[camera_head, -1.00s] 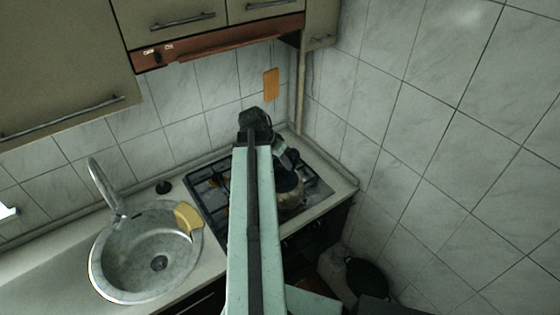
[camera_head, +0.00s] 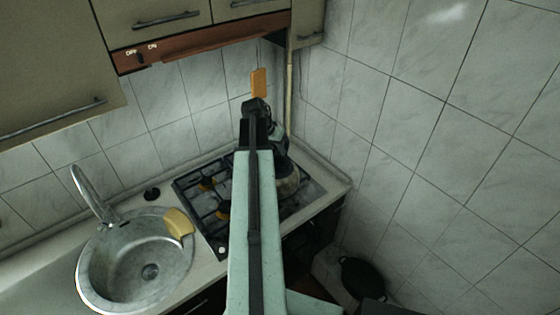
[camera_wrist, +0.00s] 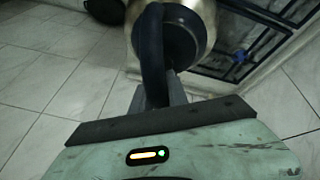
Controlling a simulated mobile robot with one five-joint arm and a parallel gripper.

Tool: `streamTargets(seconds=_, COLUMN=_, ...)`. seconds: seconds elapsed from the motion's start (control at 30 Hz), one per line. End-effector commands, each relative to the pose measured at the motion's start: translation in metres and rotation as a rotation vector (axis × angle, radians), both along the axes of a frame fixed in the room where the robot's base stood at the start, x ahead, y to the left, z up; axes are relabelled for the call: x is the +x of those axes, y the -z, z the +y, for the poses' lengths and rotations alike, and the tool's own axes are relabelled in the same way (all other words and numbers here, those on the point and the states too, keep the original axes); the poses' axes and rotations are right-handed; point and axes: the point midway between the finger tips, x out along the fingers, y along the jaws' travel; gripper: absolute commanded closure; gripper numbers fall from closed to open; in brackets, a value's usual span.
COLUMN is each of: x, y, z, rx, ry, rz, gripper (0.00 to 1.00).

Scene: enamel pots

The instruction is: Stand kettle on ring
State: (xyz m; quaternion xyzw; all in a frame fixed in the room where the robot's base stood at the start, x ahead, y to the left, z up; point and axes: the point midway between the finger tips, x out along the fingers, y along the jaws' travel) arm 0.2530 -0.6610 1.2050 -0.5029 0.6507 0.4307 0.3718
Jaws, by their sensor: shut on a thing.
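The kettle (camera_head: 288,180) has a shiny pale gold body and shows partly behind my arm in the head view. In the wrist view its body (camera_wrist: 202,12) and dark handle (camera_wrist: 152,48) are close in front of me. My gripper (camera_wrist: 165,90) is shut on the kettle's handle. In the head view the kettle appears over the right part of the black gas hob (camera_head: 215,222). I cannot tell whether its base touches the grate.
A round metal sink (camera_head: 108,290) with a tall tap (camera_head: 88,190) and a yellow cloth (camera_head: 178,223) is left of the hob. Tiled walls close in behind and to the right. A hood (camera_head: 200,42) hangs above. A dark pan (camera_head: 362,277) sits low at right.

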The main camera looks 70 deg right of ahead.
Motion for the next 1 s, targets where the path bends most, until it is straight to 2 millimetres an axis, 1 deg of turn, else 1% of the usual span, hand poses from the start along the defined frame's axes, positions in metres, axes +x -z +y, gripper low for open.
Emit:
streamTargets(seconds=0.03, x=0.009, y=0.010, z=-0.025, rx=-0.002, ry=-0.043, rz=-0.001, gripper=1.00)
streamTargets(seconds=0.07, x=0.013, y=0.013, z=-0.036, rx=-0.001, ry=-0.074, rz=-0.001, gripper=1.00)
streamTargets(seconds=0.1, x=0.019, y=0.016, z=-0.051, rx=-0.004, ry=-0.116, rz=-0.001, gripper=1.00)
streamTargets(seconds=0.2, x=0.031, y=0.024, z=-0.084, rx=-0.009, ry=-0.211, rz=0.000, gripper=1.00)
streamTargets(seconds=0.3, x=0.039, y=0.029, z=-0.108, rx=-0.016, ry=-0.283, rz=0.003, gripper=1.00)
streamTargets(seconds=0.4, x=0.044, y=0.031, z=-0.123, rx=-0.021, ry=-0.330, rz=0.005, gripper=1.00)
streamTargets(seconds=0.53, x=0.047, y=0.032, z=-0.132, rx=-0.025, ry=-0.362, rz=0.008, gripper=1.00)
streamTargets(seconds=0.77, x=0.048, y=0.034, z=-0.132, rx=-0.026, ry=-0.366, rz=0.008, gripper=1.00)
streamTargets(seconds=0.87, x=0.048, y=0.039, z=-0.132, rx=-0.025, ry=-0.366, rz=0.008, gripper=1.00)
streamTargets(seconds=1.0, x=0.048, y=0.051, z=-0.132, rx=-0.025, ry=-0.366, rz=0.009, gripper=1.00)
